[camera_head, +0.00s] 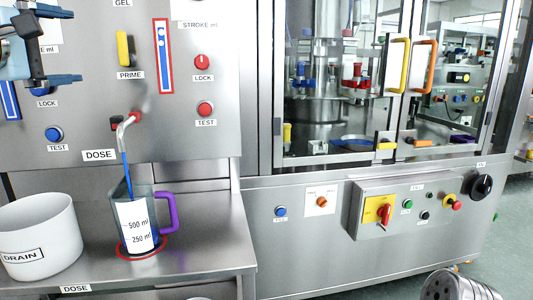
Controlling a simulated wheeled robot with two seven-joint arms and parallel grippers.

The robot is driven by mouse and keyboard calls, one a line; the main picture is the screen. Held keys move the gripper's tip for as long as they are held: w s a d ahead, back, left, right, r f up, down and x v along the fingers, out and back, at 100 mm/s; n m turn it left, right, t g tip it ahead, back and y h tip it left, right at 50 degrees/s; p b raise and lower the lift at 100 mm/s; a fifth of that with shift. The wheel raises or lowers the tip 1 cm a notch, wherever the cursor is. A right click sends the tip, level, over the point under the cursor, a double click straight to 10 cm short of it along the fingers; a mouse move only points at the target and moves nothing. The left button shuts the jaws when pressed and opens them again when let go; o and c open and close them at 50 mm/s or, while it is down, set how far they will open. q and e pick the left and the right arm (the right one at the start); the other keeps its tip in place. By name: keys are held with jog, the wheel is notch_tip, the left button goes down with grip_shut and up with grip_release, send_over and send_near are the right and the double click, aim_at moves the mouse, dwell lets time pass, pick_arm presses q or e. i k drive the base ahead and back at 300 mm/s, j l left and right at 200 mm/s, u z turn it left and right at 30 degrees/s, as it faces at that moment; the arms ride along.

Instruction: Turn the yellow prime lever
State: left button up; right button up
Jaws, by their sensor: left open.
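The yellow prime lever (124,49) is on the steel panel at the upper left, above the PRIME label (130,75). Its handle stands upright. My left gripper (75,46) comes in from the left edge, with one finger above the other and a wide empty gap between them. The fingertips point right, toward the lever, and stop short of it in the picture. The gripper hides part of the panel behind it. My right gripper does not show.
A red-framed gauge (163,56) and red LOCK knob (202,62) are right of the lever. Below, a bent nozzle (126,122) sits over a jug with a purple handle (167,212). A white DRAIN bucket (38,232) stands left. A glass-doored machine is right.

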aim_at(125, 59)
jog(key=k+l, duration=0.15)
jog(key=k, duration=0.25)
jog(key=k+l, duration=0.15)
jog(key=k, duration=0.3)
